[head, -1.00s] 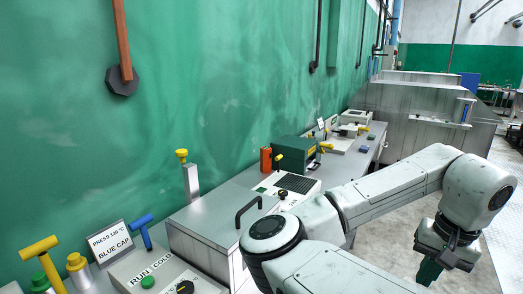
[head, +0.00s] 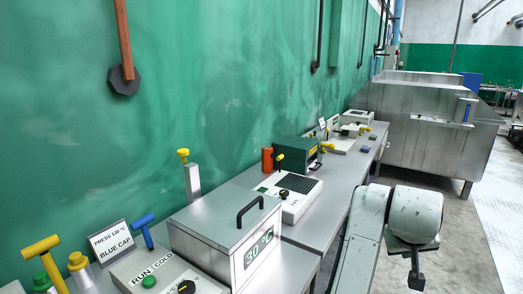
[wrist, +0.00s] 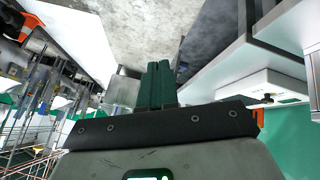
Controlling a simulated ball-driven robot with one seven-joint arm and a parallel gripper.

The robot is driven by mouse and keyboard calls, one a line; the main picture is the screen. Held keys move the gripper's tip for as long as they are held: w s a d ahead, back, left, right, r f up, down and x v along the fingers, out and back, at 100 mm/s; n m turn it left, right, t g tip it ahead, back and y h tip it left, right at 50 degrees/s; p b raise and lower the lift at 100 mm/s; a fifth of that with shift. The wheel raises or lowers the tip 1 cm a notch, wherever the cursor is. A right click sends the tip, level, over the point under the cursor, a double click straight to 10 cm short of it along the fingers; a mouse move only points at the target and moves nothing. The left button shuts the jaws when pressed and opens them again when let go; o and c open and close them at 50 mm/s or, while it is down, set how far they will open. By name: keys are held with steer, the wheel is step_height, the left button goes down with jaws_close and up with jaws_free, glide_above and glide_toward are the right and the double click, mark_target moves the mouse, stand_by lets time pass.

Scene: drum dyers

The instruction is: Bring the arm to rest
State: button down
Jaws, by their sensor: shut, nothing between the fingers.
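My arm is folded low at the right of the head view, in front of the steel bench (head: 345,190) and clear of it. My gripper (head: 416,282) hangs below the pale wrist housing, over the floor, and only a small dark part of it shows there. In the wrist view its two green fingers (wrist: 160,84) lie side by side, shut with nothing between them.
A steel box with a 30 °C display (head: 258,248) and black handle stands on the bench, beside a "RUN COLD" panel (head: 155,276). A large steel tank (head: 425,150) stands behind. The pale floor (head: 480,250) at right is open.

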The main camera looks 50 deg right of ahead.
steer(key=w+a+f+n+t+y, duration=0.1)
steer(key=w+a+f+n, duration=0.25)
steer(key=a+f, duration=0.4)
steer(key=w+a+f+n+t+y, duration=0.1)
steer(key=w+a+f+n, duration=0.25)
steer(key=a+f, duration=0.4)
steer(key=s+a+f+n+y, duration=0.1)
steer(key=s+a+f+y, duration=0.1)
steer(key=s+a+f, duration=0.2)
steer(key=s+a+f+n+g+y, duration=0.1)
steer(key=s+a+f+n+y, duration=0.1)
steer(key=a+f, duration=0.5)
steer(key=s+a+y, duration=0.1)
steer(key=s+a, duration=0.1)
steer(key=a, duration=0.2)
steer(key=shift+s+a+f, duration=0.2)
steer(key=shift+s+a, duration=0.05)
steer(key=shift+s, duration=0.15)
